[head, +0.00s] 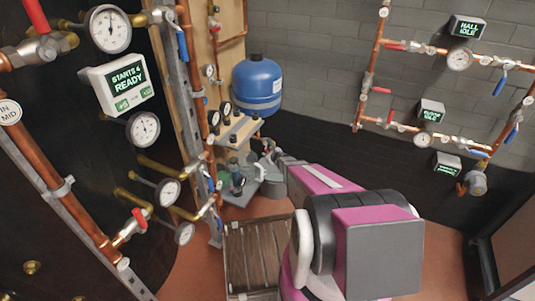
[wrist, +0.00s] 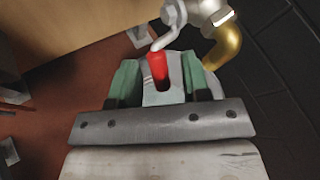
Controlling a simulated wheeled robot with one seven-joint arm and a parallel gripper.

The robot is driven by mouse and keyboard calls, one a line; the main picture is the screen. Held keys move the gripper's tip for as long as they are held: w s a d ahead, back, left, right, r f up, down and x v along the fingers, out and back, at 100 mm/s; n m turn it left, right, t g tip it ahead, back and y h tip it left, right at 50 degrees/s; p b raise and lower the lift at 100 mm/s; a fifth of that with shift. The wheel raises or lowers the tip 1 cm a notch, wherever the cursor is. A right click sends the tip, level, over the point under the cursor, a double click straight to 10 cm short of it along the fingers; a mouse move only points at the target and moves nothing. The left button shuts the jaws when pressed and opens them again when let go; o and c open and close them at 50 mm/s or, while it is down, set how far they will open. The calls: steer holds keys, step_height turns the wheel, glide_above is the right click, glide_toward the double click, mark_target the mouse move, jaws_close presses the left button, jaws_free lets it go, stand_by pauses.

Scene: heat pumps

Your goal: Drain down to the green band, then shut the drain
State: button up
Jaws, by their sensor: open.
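My gripper (wrist: 161,82) is open in the wrist view, with its two green-padded fingers apart. A red lever handle (wrist: 158,66) lies between the fingers; I cannot tell whether either finger touches it. The lever joins a grey metal valve body (wrist: 208,10) with a brass elbow (wrist: 224,46) at the top right. In the head view my arm reaches to the pump area below the blue tank, and the valve cannot be made out there. Pressure gauges (head: 226,108) stand near that spot, too small to read. No green band can be made out.
A wooden pallet (head: 252,250) lies on the floor. Copper pipes with gauges (head: 108,30) and a display reading "READY" (head: 117,83) stand at left. More pipework (head: 372,60) runs along the right wall.

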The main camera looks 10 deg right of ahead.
steer(key=shift+w+a+f, duration=0.15)
steer(key=shift+w+f, duration=0.05)
steer(key=shift+w, duration=0.35)
jaws_close()
steer(key=shift+a+f, duration=0.1)
steer(key=shift+f, duration=0.05)
steer(key=shift+w+a+f+m+t+y, duration=0.15)
steer(key=shift+w+a+m+t+y, duration=0.2)
steer(key=shift+m+t, duration=0.45)
steer(key=shift+w+a+f+m+t+y, duration=0.15)
steer(key=shift+a+m+t+y, duration=0.3)
steer(key=shift+t, duration=0.6)
steer(key=shift+w+a+f+m+t+y, duration=0.1)
steer(key=shift+w+a+m+t+y, duration=0.2)
steer(key=shift+m+t+y, duration=0.5)
steer(key=shift+t, duration=0.25)
